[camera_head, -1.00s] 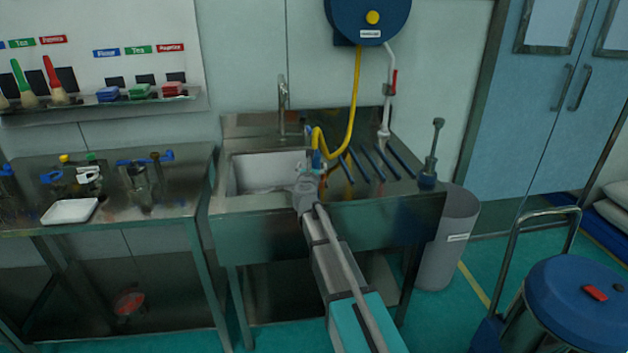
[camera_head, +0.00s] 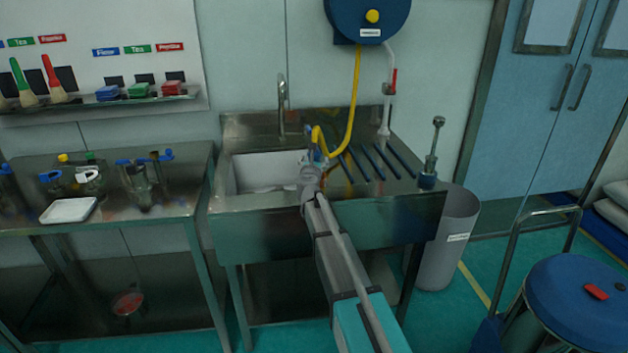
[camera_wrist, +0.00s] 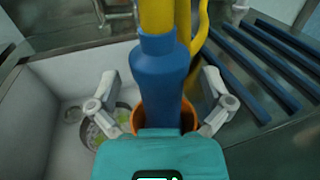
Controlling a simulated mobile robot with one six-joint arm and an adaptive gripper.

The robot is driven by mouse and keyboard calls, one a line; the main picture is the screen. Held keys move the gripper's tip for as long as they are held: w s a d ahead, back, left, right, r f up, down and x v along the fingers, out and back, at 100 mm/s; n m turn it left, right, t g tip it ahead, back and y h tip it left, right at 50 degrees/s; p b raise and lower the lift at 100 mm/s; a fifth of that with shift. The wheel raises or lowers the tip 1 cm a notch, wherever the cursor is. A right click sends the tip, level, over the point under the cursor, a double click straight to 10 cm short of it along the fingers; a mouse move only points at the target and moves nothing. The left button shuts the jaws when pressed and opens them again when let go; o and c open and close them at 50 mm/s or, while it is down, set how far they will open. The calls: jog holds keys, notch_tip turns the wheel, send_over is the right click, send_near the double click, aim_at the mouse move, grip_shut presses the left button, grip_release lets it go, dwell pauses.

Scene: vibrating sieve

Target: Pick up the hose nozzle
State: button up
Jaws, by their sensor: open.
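The hose nozzle is the blue piece (camera_wrist: 160,75) on the end of the yellow hose (camera_head: 355,95). In the wrist view it stands between the two spread fingers of my gripper (camera_wrist: 160,100), with a visible gap on each side. An orange ring (camera_wrist: 188,118) shows at its lower end, partly hidden behind the teal part of my wrist. In the head view my gripper (camera_head: 312,170) is at the sink's right edge and mostly covers the nozzle. The gripper is open, and I cannot tell whether either finger touches the nozzle.
The sink basin (camera_head: 250,180) lies to the left, with a tap (camera_head: 282,105) behind it. Blue drainer bars (camera_head: 375,162) lie to the right. The hose hangs from a blue reel (camera_head: 350,15) on the wall. A side table (camera_head: 180,215) stands at left.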

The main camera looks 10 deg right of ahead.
jog(key=shift+w+d, duration=0.15)
jog(key=shift+w, duration=0.35)
jog(key=c, duration=1.2)
